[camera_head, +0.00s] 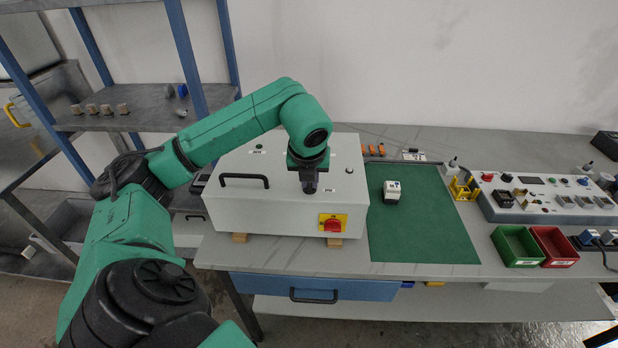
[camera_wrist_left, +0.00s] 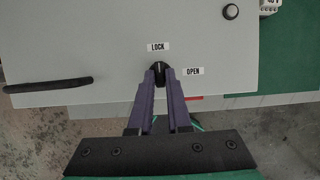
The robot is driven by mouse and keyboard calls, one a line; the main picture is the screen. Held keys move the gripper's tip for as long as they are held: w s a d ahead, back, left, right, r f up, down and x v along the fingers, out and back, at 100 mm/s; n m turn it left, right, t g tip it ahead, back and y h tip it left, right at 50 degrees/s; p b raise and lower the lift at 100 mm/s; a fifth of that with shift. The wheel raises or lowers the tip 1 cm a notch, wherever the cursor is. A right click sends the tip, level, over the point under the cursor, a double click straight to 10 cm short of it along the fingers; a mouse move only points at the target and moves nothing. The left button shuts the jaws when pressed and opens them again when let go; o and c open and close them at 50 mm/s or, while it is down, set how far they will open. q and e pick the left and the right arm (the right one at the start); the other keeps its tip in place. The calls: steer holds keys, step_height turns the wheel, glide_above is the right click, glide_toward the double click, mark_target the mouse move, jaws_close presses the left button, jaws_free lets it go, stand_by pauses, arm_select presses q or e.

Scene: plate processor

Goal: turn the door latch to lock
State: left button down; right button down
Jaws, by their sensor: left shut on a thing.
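The door latch (camera_wrist_left: 158,67) is a small dark knob on the white cabinet's lid (camera_wrist_left: 100,40). In the left wrist view it sits just below the LOCK label (camera_wrist_left: 158,46) and left of the OPEN label (camera_wrist_left: 194,71). My left gripper (camera_wrist_left: 160,74) has its two purple fingers closed on the latch, one on each side. The fingers hide part of it, so its exact angle is hard to tell. In the head view the left gripper (camera_head: 309,188) points down onto the cabinet (camera_head: 265,218) and covers the latch. My right gripper is not in view.
A black handle (camera_head: 245,180) lies left on the lid, and a red-and-yellow switch (camera_head: 333,223) is on the cabinet front. A green mat (camera_head: 415,230) with a small white block (camera_head: 392,191) lies right. Green (camera_head: 517,246) and red (camera_head: 553,246) bins stand farther right.

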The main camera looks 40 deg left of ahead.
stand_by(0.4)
arm_select(q)
steer(key=c, duration=0.9)
jaws_free()
steer(key=shift+o, duration=0.2)
steer(key=shift+r, duration=0.1)
steer(key=p+v, duration=0.3)
steer(key=v, duration=1.1)
steer(key=shift+s+r+p, duration=0.15)
steer(key=shift+r+p, duration=0.1)
steer(key=shift+p, duration=0.05)
steer(key=shift+f, duration=0.1)
